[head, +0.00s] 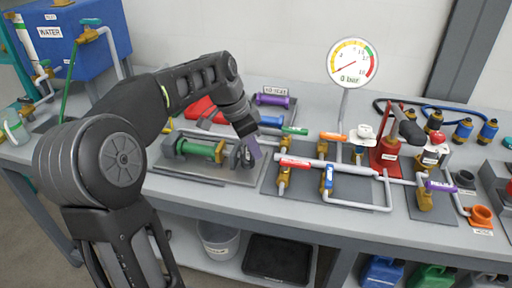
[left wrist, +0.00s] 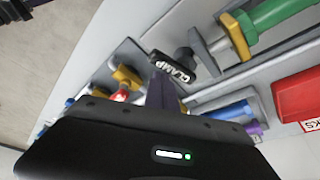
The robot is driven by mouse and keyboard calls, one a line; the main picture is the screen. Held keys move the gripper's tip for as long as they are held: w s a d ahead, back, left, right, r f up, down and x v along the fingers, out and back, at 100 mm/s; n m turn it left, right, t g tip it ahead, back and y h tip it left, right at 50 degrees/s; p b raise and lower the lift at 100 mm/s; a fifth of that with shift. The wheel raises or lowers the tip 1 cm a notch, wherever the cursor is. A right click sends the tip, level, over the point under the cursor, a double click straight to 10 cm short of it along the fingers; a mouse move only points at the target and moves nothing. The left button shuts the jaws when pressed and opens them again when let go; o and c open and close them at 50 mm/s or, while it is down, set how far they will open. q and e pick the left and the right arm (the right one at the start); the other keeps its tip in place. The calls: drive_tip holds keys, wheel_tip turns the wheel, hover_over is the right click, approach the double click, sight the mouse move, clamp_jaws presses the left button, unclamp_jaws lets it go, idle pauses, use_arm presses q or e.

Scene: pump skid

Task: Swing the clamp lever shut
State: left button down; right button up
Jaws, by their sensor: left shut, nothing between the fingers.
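The clamp lever (left wrist: 175,67) is a black handle marked CLAMP, seen in the left wrist view at the end of the green cylinder's fixture. In the head view the clamp (head: 246,158) is partly hidden by my left gripper. My left gripper (head: 252,149) has purple fingers, shut and empty, pointing down close beside the lever. In the left wrist view its fingers (left wrist: 161,92) show just below the black handle; I cannot tell if they touch. The green cylinder (head: 200,148) lies in its cradle on a grey plate. My right gripper is not in view.
A pipe manifold with coloured valve handles (head: 330,175) stands close to the right of the clamp. A gauge (head: 352,62) rises behind it. A red hand pump (head: 390,150) stands farther right. A red block (head: 200,110) and a purple cylinder (head: 271,100) lie behind the clamp.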

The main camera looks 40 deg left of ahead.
use_arm(q)
drive_tip(key=shift+w, duration=0.1)
drive_tip(key=shift+w+a+p, duration=0.45)
drive_tip(key=shift+a, duration=0.15)
drive_tip(key=shift+w+d, duration=0.35)
drive_tip(key=shift+d, duration=0.05)
wheel_tip(320, 180, up, 10)
drive_tip(key=p, duration=0.1)
drive_tip(key=shift+f, duration=0.25)
drive_tip(key=shift+s, duration=0.1)
idle(0.6)
